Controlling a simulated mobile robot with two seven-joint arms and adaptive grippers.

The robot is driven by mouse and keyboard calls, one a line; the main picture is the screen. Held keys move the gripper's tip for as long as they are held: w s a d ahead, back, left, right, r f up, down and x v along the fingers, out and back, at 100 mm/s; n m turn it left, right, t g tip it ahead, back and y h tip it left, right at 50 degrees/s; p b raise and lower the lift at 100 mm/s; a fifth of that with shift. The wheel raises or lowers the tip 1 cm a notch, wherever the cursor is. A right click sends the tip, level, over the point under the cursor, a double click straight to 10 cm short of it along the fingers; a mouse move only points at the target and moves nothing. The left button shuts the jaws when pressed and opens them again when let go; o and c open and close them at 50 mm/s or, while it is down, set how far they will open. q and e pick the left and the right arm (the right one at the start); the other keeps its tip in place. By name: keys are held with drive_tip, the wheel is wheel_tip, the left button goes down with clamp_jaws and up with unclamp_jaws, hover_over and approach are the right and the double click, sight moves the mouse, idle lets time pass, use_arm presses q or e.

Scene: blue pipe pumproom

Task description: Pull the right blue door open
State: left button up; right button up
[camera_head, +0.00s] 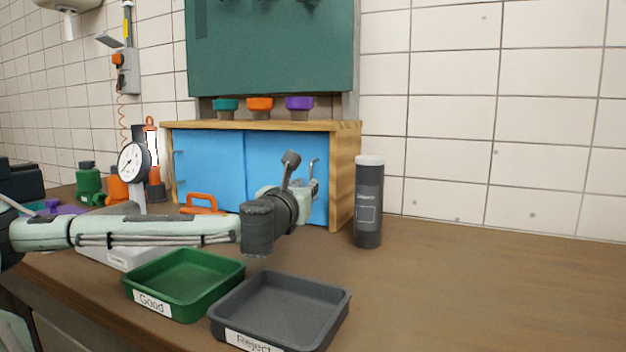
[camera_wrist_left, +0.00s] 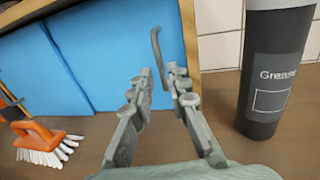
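The right blue door (camera_head: 262,165) of the wooden cabinet is shut, flush beside the left blue door (camera_head: 208,160). Its grey bar handle (camera_wrist_left: 156,48) is near the door's right edge and also shows in the head view (camera_head: 313,164). My left gripper (camera_head: 309,186) is in front of the handle. In the left wrist view its two fingers (camera_wrist_left: 160,72) are apart, and the lower part of the handle shows in the gap between them. I cannot tell whether either finger touches it. My right gripper is not in view.
A dark grease canister (camera_head: 368,205) stands just right of the cabinet. A green tray (camera_head: 180,308) and a grey tray (camera_head: 335,310) lie in front. An orange-handled brush (camera_wrist_left: 38,135) lies before the left door. The bench at the right is clear.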

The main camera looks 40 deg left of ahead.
use_arm(q)
drive_tip(key=x, duration=0.5)
drive_tip(key=shift+w+a, duration=0.15)
drive_tip(key=shift+w, duration=0.2)
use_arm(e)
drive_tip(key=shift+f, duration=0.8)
use_arm(q)
clamp_jaws()
